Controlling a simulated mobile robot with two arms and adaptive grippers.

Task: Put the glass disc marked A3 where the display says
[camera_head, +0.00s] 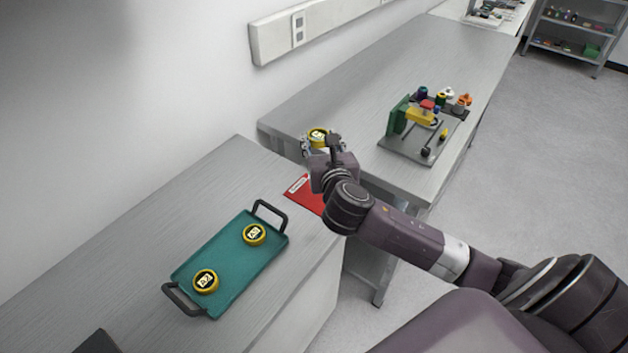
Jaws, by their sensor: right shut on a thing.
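The gripper and disc show above the red mat, near the gap between the two benches; the mark is too small to read surely. Two similar discs lie on the teal tray (228,300): a far disc (254,234) and a near disc (205,281). The near one seems to read A2; the far one's mark is unclear. A red mat (301,196) with a white label lies at the bench corner, partly hidden by my right arm. No readable display shows. My left gripper is out of view.
The tray has two dark handles (270,214). On the far bench (385,92) stands a grey-based fixture (412,150) with green, yellow and coloured parts. A dark object (97,343) shows at the bottom left edge. A shelf (570,48) stands far right.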

